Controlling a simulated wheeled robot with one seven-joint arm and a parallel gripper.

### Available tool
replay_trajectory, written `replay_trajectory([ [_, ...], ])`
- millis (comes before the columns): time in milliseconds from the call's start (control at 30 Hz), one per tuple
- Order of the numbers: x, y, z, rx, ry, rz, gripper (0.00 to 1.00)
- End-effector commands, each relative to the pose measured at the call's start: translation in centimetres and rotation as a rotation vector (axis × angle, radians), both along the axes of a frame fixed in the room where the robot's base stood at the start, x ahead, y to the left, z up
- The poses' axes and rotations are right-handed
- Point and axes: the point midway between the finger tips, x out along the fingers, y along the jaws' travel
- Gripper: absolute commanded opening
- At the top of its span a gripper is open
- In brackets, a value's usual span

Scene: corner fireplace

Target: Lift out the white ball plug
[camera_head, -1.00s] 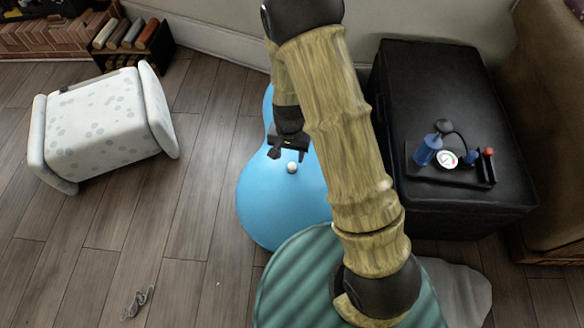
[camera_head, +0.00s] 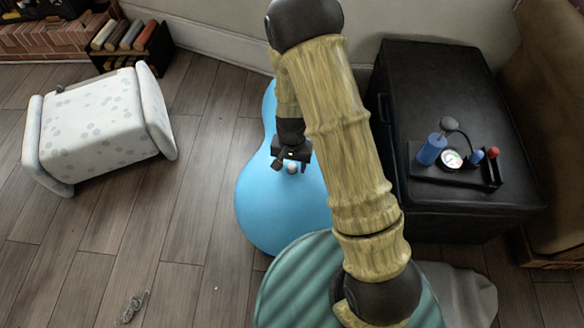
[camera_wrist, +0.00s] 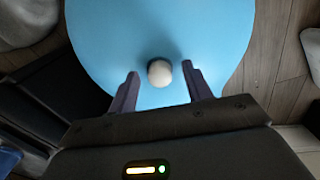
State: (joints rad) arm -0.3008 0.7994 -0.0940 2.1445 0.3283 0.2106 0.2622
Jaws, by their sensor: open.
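The white ball plug (camera_wrist: 160,73) sits in the top of a large blue inflatable ball (camera_wrist: 110,25). The plug also shows small in the head view (camera_head: 292,169), partly covered by my gripper. My gripper (camera_head: 291,163) is open, just above the plug. In the wrist view my two fingers stand apart, one on each side of the plug, and the plug lies between and slightly beyond the fingertips (camera_wrist: 160,76). Neither finger visibly touches it. The blue ball also shows in the head view (camera_head: 275,205), its right side hidden behind my arm.
A black chest (camera_head: 440,80) stands at right, bearing a black tray with a blue pump and gauge (camera_head: 452,159). A spotted white stool (camera_head: 95,130) lies on its side at left. Wooden floor (camera_head: 190,220) is free between stool and ball.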

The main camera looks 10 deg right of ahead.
Motion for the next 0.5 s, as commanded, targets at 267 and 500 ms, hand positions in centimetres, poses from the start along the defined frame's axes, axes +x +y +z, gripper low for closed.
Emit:
replay_trajectory([
  [267,0.00,-0.01,0.00,0.000,0.000,0.000,0.06],
  [500,-0.03,0.07,0.01,0.000,0.000,0.002,0.05],
])
